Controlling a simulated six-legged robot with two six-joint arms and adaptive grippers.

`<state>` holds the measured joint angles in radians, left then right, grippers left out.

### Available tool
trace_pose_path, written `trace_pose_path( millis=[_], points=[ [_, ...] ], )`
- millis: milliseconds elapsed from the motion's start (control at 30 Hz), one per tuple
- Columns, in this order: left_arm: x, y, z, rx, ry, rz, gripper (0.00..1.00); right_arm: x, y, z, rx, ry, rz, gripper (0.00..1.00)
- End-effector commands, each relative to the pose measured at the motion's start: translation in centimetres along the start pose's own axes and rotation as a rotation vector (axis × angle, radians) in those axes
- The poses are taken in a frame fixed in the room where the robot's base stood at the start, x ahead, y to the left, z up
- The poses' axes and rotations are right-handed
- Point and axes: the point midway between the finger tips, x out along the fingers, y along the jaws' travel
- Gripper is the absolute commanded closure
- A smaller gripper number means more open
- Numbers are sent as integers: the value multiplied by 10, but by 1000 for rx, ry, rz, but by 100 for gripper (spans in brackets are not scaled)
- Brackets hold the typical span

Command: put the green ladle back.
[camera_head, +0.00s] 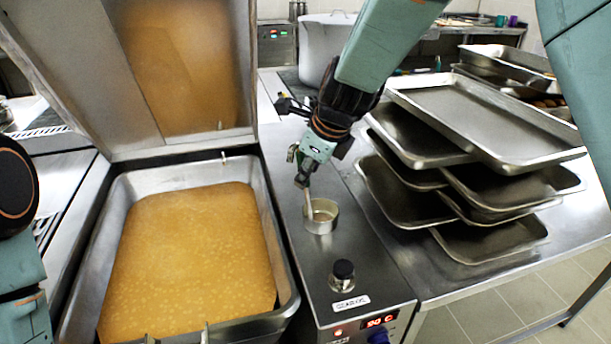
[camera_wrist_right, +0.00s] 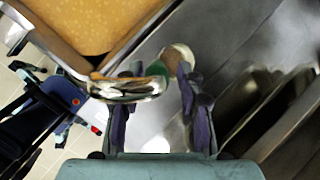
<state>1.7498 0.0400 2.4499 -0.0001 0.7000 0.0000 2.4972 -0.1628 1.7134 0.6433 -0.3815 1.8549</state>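My right gripper (camera_head: 304,181) points down just above a small round metal cup (camera_head: 320,216) on the steel counter. A thin pale piece runs from the gripper's tip down to the cup's left rim; I cannot tell if it is part of the ladle. In the right wrist view, both fingers of my right gripper (camera_wrist_right: 158,85) show, with a small green patch (camera_wrist_right: 156,69), possibly the green ladle, between their tips. A grip on it is not clear. The ladle's full shape is not visible. My left arm is at the left edge, its gripper out of view.
A large open pan (camera_head: 281,265) of orange-brown liquid stands left of the cup, its lid (camera_head: 75,60) raised. A black-topped knob (camera_head: 343,269) stands in front of the cup. Stacked metal trays (camera_head: 470,110) fill the right. A big pot (camera_head: 318,45) stands behind.

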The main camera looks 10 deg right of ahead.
Motion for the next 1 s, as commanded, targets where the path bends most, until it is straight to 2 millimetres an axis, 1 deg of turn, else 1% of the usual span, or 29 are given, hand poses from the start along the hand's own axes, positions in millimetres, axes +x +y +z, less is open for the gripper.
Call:
trace_pose_path(
  millis=[33, 200, 300, 400, 500, 600, 1000],
  points=[
    [-3, 0, 0, 0, 0, 0, 60, -14, -1, 2, 0, -3, -3, 63],
    [-9, 0, 0, 0, 0, 0, 60, -50, -1, 1, -1, -2, -2, 63],
    [-11, 0, 0, 0, 0, 0, 60, -67, -1, 1, -1, -2, -2, 63],
    [-13, 0, 0, 0, 0, 0, 60, -80, -1, 1, -2, -1, -2, 63],
    [-14, 0, 0, 0, 0, 0, 60, -87, 0, 1, 0, -1, -1, 63],
    [-14, 0, 0, 0, 0, 0, 60, -90, 0, 0, 0, 0, 1, 63],
    [-14, 0, 0, 0, 0, 0, 60, -90, 0, -1, -7, 1, -1, 63]
  ],
)
